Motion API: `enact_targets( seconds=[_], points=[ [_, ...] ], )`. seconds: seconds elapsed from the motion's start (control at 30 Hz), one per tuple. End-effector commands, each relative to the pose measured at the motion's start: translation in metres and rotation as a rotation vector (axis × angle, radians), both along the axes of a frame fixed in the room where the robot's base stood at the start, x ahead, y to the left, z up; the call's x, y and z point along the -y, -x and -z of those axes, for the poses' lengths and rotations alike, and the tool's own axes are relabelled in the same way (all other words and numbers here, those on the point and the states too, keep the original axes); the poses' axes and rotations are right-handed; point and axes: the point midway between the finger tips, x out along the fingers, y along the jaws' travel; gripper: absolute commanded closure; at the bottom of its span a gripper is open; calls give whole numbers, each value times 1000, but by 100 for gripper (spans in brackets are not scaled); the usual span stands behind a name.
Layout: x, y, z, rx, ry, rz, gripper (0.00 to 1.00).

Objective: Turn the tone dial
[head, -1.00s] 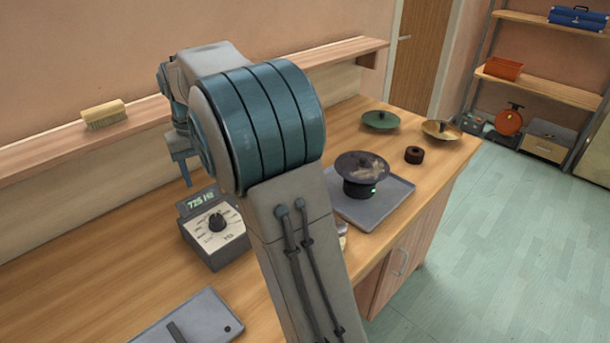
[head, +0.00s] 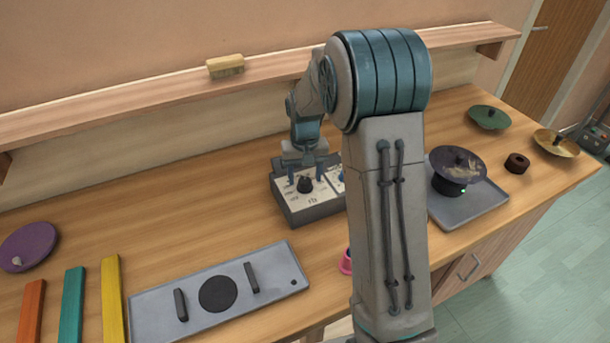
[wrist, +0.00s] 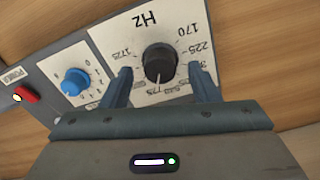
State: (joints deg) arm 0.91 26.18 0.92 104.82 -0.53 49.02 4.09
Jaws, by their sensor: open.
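The tone dial is a black knob (head: 305,185) on the pale scale face of a grey box (head: 311,213). In the wrist view the black knob (wrist: 160,63) shows close up, ringed by numbers and marked Hz. Its pointer line faces the bottom of the picture, near 775. My gripper (wrist: 163,80) is open, its two fingers standing on either side of the knob with gaps to it. In the head view my gripper (head: 306,172) is over the box. The box's display is hidden behind my gripper in the head view.
A blue knob (wrist: 75,82) and a red power switch (wrist: 25,94) sit on the same box. A grey plate (head: 265,271) with handles lies in front. Bare wood (head: 190,190) lies left.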

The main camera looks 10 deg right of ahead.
Motion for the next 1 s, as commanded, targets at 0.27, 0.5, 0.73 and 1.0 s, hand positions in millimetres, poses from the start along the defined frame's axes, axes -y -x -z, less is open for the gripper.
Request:
enact_targets(
  seconds=[0.27, 0.5, 0.73, 1.0],
  points=[
    [0, 0, 13, 0, 0, 0, 45],
    [0, 0, 13, 0, 0, 0, 61],
    [0, 0, 13, 0, 0, 1, 89],
    [0, 0, 14, 1, 1, 61, 89]
  ],
)
